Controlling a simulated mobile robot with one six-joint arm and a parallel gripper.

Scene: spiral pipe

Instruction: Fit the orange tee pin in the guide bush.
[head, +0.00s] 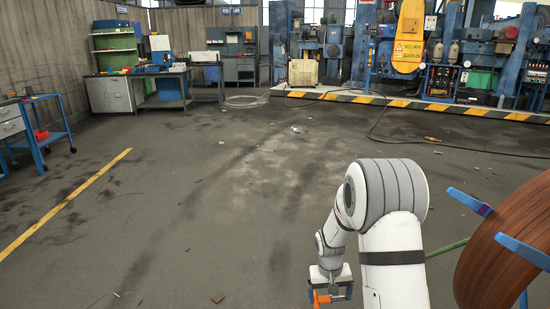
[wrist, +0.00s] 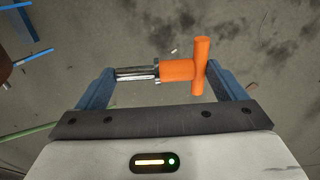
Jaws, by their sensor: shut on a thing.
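The orange tee pin (wrist: 181,69) lies crosswise between the two blue fingers of my gripper (wrist: 166,73) in the wrist view. My gripper is shut on the pin. In the head view my gripper (head: 330,284) hangs low at the bottom centre-right, with the orange of the pin (head: 321,299) below it. I cannot make out the guide bush in either view.
A large brown coil (head: 508,252) with blue arms stands close at the right of my arm. The floor ahead and left is mostly open, with small debris (head: 218,298). Benches and machines stand far back.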

